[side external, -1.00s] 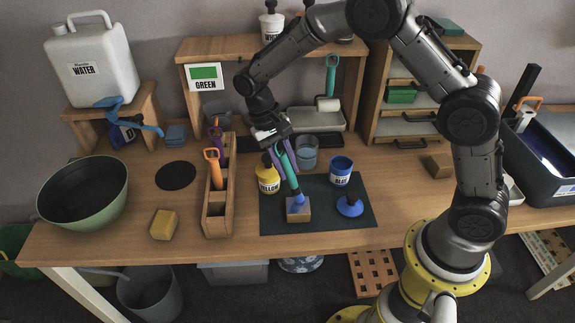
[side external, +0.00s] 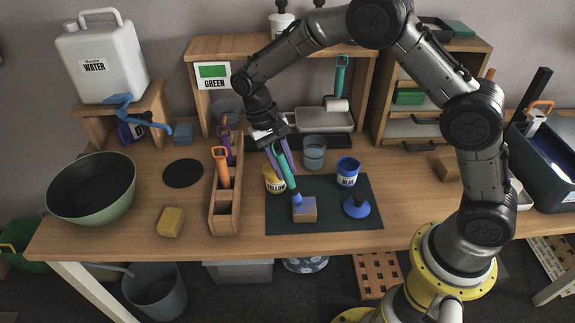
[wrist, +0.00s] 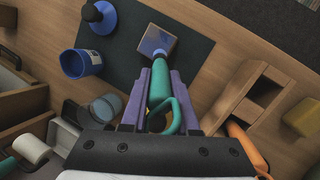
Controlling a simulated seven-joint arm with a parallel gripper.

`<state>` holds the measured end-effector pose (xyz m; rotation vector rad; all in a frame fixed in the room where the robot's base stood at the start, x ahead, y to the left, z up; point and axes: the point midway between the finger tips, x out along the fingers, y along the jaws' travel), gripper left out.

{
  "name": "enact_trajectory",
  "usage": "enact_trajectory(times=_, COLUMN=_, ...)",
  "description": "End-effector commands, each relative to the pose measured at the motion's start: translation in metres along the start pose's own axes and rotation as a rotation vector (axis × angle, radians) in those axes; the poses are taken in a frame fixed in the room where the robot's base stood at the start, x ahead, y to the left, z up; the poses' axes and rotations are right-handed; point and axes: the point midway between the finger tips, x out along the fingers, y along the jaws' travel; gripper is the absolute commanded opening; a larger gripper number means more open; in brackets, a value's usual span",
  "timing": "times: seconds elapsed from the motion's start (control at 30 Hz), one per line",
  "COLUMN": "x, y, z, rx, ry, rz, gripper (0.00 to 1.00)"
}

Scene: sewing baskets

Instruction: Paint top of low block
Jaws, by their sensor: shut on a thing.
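The low block (side external: 306,212), a small wooden block, sits on the dark mat (side external: 340,220). Its top looks bluish in the wrist view (wrist: 150,46), with tan edges. My gripper (side external: 281,158) is shut on the teal handle of a brush (side external: 288,178). The brush slants down, and its blue tip is at the near edge of the block's top in the wrist view (wrist: 160,54). I cannot tell whether the tip touches. The blue paint pot (side external: 347,172) stands open to the right, and the yellow pot (side external: 274,181) is partly hidden behind the gripper and brush.
A blue knobbed disc (side external: 356,208) lies right of the block. A wooden holder (side external: 224,212) with orange and purple handles stands left, near a yellow sponge (side external: 170,221). A GREEN sign (side external: 213,76) hangs on the shelf.

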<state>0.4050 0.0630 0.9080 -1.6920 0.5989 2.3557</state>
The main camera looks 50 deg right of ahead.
Motion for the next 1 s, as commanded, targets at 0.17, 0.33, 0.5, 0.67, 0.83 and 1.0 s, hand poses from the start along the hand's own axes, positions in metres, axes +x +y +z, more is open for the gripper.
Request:
enact_trajectory(times=0.17, x=-0.001, y=0.000, z=0.000, rx=0.000, ry=0.000, rz=0.000, gripper=0.00)
enact_trajectory(times=0.33, x=0.000, y=0.001, z=0.000, rx=0.001, ry=0.000, rz=0.000, gripper=0.00)
enact_trajectory(times=0.5, x=0.002, y=0.007, z=0.002, rx=0.002, ry=0.001, rz=-0.001, gripper=0.00)
enact_trajectory(times=0.67, x=0.004, y=0.011, z=0.004, rx=0.001, ry=0.000, rz=0.000, gripper=0.00)
enact_trajectory(times=0.83, x=0.004, y=0.011, z=0.004, rx=0.001, ry=0.001, rz=0.000, gripper=0.00)
enact_trajectory(times=1.0, x=0.004, y=0.013, z=0.004, rx=0.001, ry=0.000, rz=0.000, gripper=0.00)
